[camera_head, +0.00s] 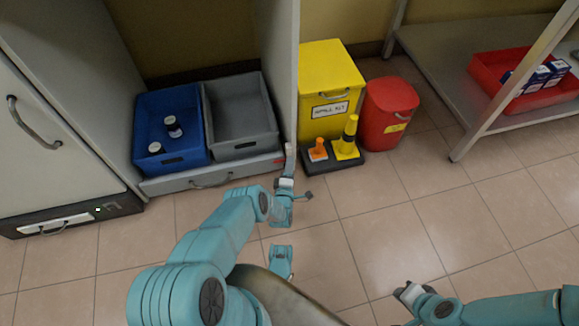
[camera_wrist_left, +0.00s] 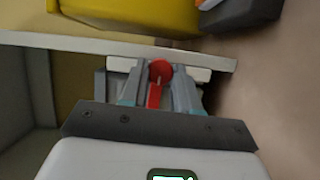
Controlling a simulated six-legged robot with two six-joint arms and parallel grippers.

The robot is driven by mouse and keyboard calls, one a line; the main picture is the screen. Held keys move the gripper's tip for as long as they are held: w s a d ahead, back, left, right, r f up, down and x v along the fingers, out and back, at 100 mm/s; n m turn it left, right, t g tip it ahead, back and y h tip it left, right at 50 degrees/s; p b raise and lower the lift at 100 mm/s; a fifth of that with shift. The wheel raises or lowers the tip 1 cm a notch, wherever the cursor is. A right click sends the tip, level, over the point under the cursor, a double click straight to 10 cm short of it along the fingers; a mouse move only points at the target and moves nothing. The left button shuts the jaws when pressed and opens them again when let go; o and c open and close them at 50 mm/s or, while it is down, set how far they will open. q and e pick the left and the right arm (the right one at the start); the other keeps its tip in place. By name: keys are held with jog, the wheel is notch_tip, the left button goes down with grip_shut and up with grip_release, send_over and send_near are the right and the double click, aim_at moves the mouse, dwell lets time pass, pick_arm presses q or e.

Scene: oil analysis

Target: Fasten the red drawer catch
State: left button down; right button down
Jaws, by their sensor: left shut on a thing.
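The red drawer catch (camera_wrist_left: 160,73) has a round red knob and a short red lever. In the left wrist view it lies between the fingers of my left gripper (camera_wrist_left: 163,90), which is shut on it. In the head view my left gripper (camera_head: 289,162) is at the right end of the drawer front (camera_head: 215,179), by the cabinet's side panel; the catch is mostly hidden there. The drawer is low in the cabinet and holds a blue bin (camera_head: 183,160) and a grey bin (camera_head: 235,95). My right gripper (camera_head: 407,292) is over the floor, its jaws unclear.
A shelf (camera_head: 435,70) with a red tray (camera_head: 500,97) is farther right. The tiled floor in front is clear.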

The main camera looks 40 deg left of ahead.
pick_arm(q)
jog(key=shift+d+f+n, duration=0.1)
jog(key=shift+d+n, duration=0.05)
jog(key=shift+n, duration=0.15)
jog(key=c, duration=0.8)
grip_release()
jog(key=shift+s, duration=0.15)
